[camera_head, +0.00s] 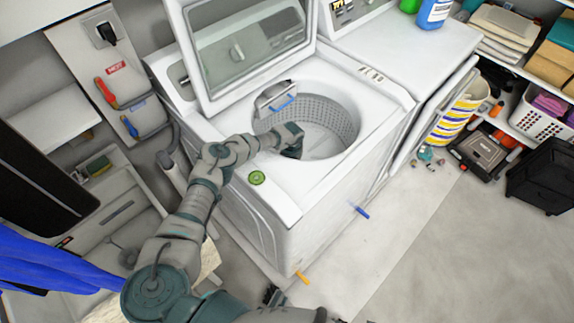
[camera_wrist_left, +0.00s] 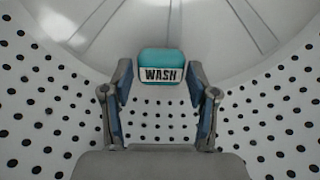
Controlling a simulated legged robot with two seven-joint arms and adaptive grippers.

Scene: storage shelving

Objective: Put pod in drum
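The pod (camera_wrist_left: 162,66) is a small block with a teal top and a white face marked WASH. In the head view my left gripper (camera_head: 291,140) is inside the drum (camera_head: 335,112), a perforated tub in the open top-loading washer (camera_head: 290,195). The pod itself is hidden there. In the wrist view the dotted drum wall and pale ribbed drum floor surround the gripper. Part of my right arm (camera_head: 285,315) shows at the bottom edge; its finger state is unclear.
The raised lid (camera_head: 248,50) stands behind the opening. A green round item (camera_head: 257,177) lies on the washer's front rim. A second white machine (camera_head: 410,40) stands to the right, with blue bottle (camera_head: 433,12) on top.

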